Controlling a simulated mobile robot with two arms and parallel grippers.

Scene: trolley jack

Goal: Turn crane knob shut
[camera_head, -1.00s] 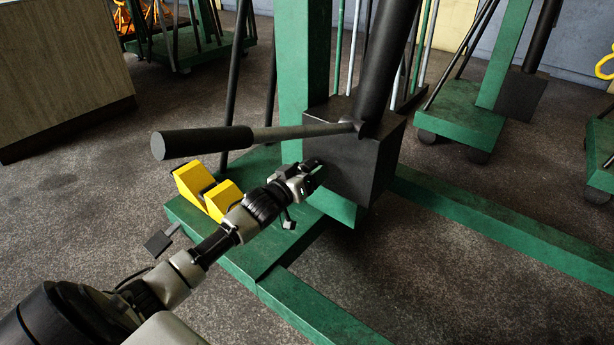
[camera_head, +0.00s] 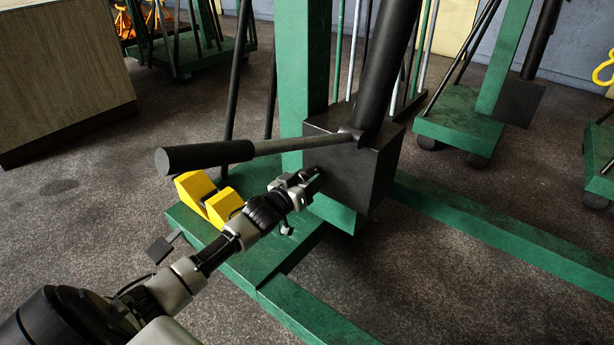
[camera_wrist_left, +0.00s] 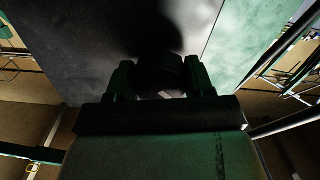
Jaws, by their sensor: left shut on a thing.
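The crane's dark pump block (camera_head: 352,165) stands on the green crane frame, with a black cylinder (camera_head: 385,65) rising from it. My left gripper (camera_head: 316,174) reaches the left face of this block. In the left wrist view, my left gripper (camera_wrist_left: 160,80) has its two fingers on either side of a small dark knob (camera_wrist_left: 158,72) in front of the block face, and it is shut on it. The knob is hidden by the fingers in the head view. Deep shadow hides its turn angle. My right gripper is not in view.
A pump handle (camera_head: 205,156) with a thick black grip sticks out left, above my left gripper. Yellow wheel chocks (camera_head: 208,198) sit on the green base (camera_head: 262,250). Green legs run along the floor. Another green crane (camera_head: 458,125) stands behind right.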

